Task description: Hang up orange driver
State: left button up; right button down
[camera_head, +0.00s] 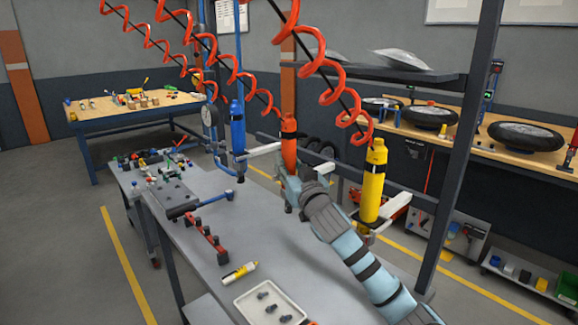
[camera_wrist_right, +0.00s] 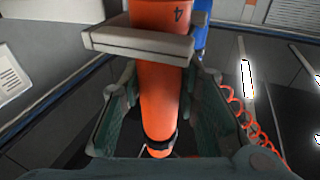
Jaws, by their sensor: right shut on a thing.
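The orange driver (camera_head: 289,145) is upright under a red coiled hose (camera_head: 285,45), over the far side of the grey table (camera_head: 230,215). My right gripper (camera_head: 291,188) is shut on its lower body. In the right wrist view the orange driver (camera_wrist_right: 160,90) runs between the two fingers of the gripper (camera_wrist_right: 158,112). A pale grey holder (camera_wrist_right: 140,45) crosses the driver just above the fingers. I cannot tell whether the driver rests in it. The holder's pale arm (camera_head: 322,170) shows right of the driver in the head view. My left gripper is out of view.
A blue driver (camera_head: 237,130) hangs to the left and a yellow driver (camera_head: 374,180) to the right, near my right arm. The table bears a red rack (camera_head: 205,238), a yellow-white marker (camera_head: 240,271) and a white tray (camera_head: 248,303) with dark bolts. A dark post (camera_head: 462,150) stands at right.

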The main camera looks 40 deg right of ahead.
jog(key=c, duration=1.2)
grip_release()
jog(key=shift+o, duration=0.2)
jog(key=shift+s, duration=0.1)
jog(key=shift+s, duration=0.1)
jog(key=v, duration=1.2)
